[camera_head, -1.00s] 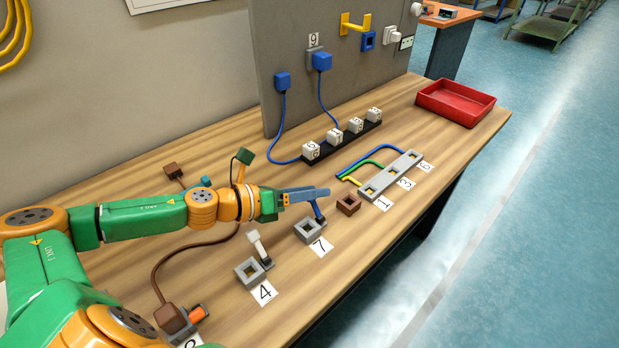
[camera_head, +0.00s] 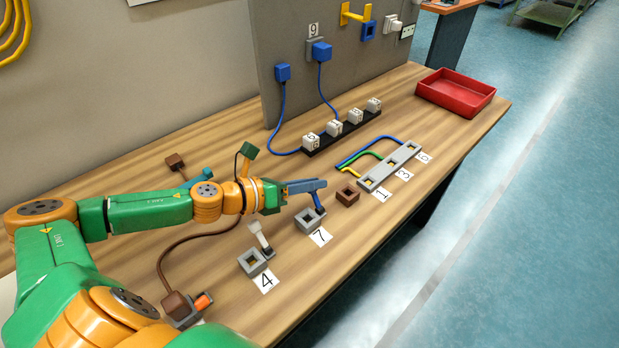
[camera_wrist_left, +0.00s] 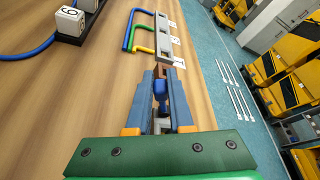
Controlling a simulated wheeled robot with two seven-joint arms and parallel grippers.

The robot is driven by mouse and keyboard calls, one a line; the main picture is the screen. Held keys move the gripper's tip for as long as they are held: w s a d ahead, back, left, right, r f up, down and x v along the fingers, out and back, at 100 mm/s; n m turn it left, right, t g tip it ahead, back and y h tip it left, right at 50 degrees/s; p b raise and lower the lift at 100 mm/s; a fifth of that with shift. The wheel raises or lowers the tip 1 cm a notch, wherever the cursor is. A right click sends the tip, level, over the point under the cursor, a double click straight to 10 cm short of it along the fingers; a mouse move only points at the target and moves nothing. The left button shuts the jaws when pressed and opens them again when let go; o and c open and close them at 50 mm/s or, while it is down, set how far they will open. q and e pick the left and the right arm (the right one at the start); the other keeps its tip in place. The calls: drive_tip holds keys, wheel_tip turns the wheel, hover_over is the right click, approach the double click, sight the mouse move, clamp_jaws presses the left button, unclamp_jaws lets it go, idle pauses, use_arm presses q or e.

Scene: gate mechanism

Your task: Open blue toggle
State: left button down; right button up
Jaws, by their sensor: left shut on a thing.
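The blue toggle (camera_head: 318,204) is a short lever on the grey block (camera_head: 310,220) marked 7. It leans in the head view. My left gripper (camera_head: 320,184) reaches in from the left and its blue-grey fingers are shut on the upper part of the toggle. In the left wrist view, the blue toggle (camera_wrist_left: 160,91) sits between the two fingers of the left gripper (camera_wrist_left: 161,78), and its lower end is partly hidden. My right gripper is in neither view.
A brown square block (camera_head: 347,195) stands just right of the toggle. A white toggle (camera_head: 260,237) on the block marked 4 (camera_head: 252,262) is nearer. A grey strip (camera_head: 389,167) with coloured cables lies farther right. A red tray (camera_head: 456,92) is at the table's far end.

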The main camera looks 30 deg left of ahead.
sight(320, 207)
use_arm(q)
drive_tip(key=d+m+p, duration=0.1)
drive_tip(key=p, duration=0.3)
drive_tip(key=s+d+r+m+y+p, duration=0.1)
drive_tip(key=p, duration=0.3)
drive_tip(key=shift+d+r, duration=0.2)
drive_tip(key=shift+d, duration=0.1)
drive_tip(key=shift+d+f+p, duration=0.1)
drive_tip(key=shift+d+p, duration=0.05)
drive_tip(key=shift+p, duration=0.2)
drive_tip(key=shift+s+d+f+p, duration=0.15)
drive_tip(key=shift+s+d+p, duration=0.1)
drive_tip(key=shift+d+p, duration=0.25)
drive_tip(key=shift+s+d+f+p, duration=0.2)
drive_tip(key=shift+d, duration=0.3)
drive_tip(key=shift+s+d+f+p, duration=0.15)
drive_tip(key=shift+d+p, duration=0.05)
drive_tip(key=shift+d, duration=0.25)
drive_tip(key=shift+s+d+f+y, duration=0.2)
drive_tip(key=shift+f+y, duration=0.1)
drive_tip(key=shift+f, duration=0.05)
drive_tip(key=shift+s+f, duration=0.1)
drive_tip(key=shift+f, duration=0.05)
drive_tip(key=c, duration=0.8)
unclamp_jaws()
drive_tip(key=shift+d, duration=0.1)
drive_tip(key=shift+w+r, duration=0.2)
drive_tip(key=shift+w, duration=0.05)
